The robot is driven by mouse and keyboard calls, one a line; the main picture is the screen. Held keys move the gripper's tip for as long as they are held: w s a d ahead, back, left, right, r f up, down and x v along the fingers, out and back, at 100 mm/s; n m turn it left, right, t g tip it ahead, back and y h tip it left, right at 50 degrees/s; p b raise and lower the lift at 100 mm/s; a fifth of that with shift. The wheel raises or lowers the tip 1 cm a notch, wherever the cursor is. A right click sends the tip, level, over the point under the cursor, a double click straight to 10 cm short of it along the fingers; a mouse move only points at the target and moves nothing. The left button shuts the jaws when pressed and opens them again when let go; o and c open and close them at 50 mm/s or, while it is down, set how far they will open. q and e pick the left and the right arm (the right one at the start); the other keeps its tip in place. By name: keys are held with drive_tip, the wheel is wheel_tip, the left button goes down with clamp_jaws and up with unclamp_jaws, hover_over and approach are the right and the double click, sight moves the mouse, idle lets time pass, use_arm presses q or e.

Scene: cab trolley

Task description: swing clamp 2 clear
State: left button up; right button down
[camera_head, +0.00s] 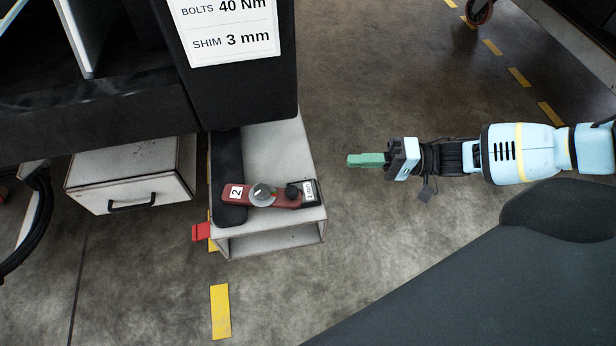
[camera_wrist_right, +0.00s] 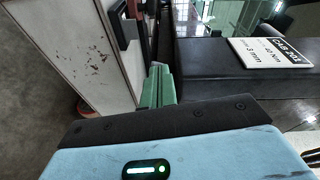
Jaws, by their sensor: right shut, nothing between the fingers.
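Clamp 2 (camera_head: 235,194) is a dark red bar with a white "2" label, a grey round pivot and a black knob near its right end. It lies across the top of a whitish box-shaped bracket (camera_head: 278,150), over a black pad (camera_head: 228,170). My right gripper (camera_head: 350,160) has green fingers, shut and empty, to the right of the bracket and apart from the clamp. Its green fingers also show in the right wrist view (camera_wrist_right: 158,88), beside a pale scuffed panel. My left gripper is not in view.
A black post with a "BOLTS 40 Nm, SHIM 3 mm" sign (camera_head: 225,28) stands just behind the bracket. A pale drawer (camera_head: 130,175) is at left. A red tab (camera_head: 201,232) sticks out at the bracket's lower left. Open floor (camera_head: 350,240) lies to the right.

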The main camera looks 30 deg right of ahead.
drive_tip(key=b+x, duration=0.2)
drive_tip(key=x, duration=0.8)
drive_tip(key=shift+a+f, duration=0.1)
drive_tip(key=shift+f, duration=0.05)
drive_tip(key=shift+s+a+f+b, duration=0.1)
drive_tip(key=shift+s+a+b, duration=0.1)
drive_tip(key=shift+s+a, duration=0.5)
drive_tip(key=shift+s+a+f+b, duration=0.2)
drive_tip(key=shift+s+a, duration=0.35)
drive_tip(key=shift+s, duration=0.3)
drive_tip(key=shift+s+a+m+t+h+p, duration=0.1)
drive_tip(key=shift+s+m+t+h+p, duration=0.2)
drive_tip(key=shift+m+t+p, duration=0.15)
